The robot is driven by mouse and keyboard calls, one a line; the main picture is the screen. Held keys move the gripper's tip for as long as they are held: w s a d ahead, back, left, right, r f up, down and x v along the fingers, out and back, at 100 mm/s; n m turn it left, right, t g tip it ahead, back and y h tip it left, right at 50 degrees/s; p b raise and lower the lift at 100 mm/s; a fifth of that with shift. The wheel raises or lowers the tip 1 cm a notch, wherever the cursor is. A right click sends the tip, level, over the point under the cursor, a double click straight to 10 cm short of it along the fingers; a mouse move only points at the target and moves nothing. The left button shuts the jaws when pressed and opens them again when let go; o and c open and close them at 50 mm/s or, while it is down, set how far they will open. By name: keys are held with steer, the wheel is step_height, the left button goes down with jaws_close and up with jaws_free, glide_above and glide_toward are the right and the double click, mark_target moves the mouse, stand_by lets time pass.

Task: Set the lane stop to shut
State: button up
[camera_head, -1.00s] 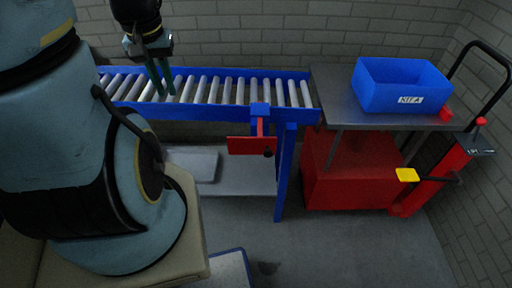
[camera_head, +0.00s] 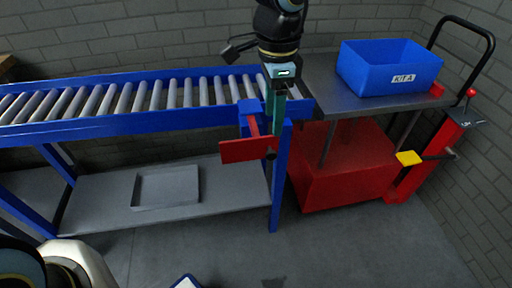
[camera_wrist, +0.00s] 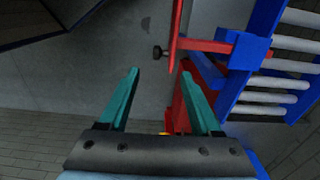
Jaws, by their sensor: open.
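The lane stop is a red plate (camera_head: 246,150) with a red arm and a dark round knob (camera_head: 271,155). It hangs from a blue bracket (camera_head: 249,109) on the front rail of the roller conveyor, near its right end. In the wrist view the plate (camera_wrist: 174,35) is edge-on, with the knob (camera_wrist: 157,52) on its left. My gripper (camera_head: 273,138) points down at the plate's right end, close to the knob. In the wrist view my gripper (camera_wrist: 160,74) is open and empty, with the knob beyond the fingertips, roughly between them. Contact is not visible.
The roller conveyor (camera_head: 110,126) runs left. A steel table (camera_head: 322,88) adjoins its right end and bears a blue KIT A bin (camera_head: 390,75). A red cart (camera_head: 430,160) with a yellow pedal (camera_head: 409,158) stands right. A grey tray (camera_head: 166,187) lies on the lower shelf.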

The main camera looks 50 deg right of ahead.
mark_target(271, 150)
step_height(271, 150, down, 10)
stand_by(0.4)
steer(key=shift+c, duration=0.2)
jaws_close()
steer(key=shift+w+p, duration=0.15)
steer(key=shift+p, duration=0.15)
stand_by(0.9)
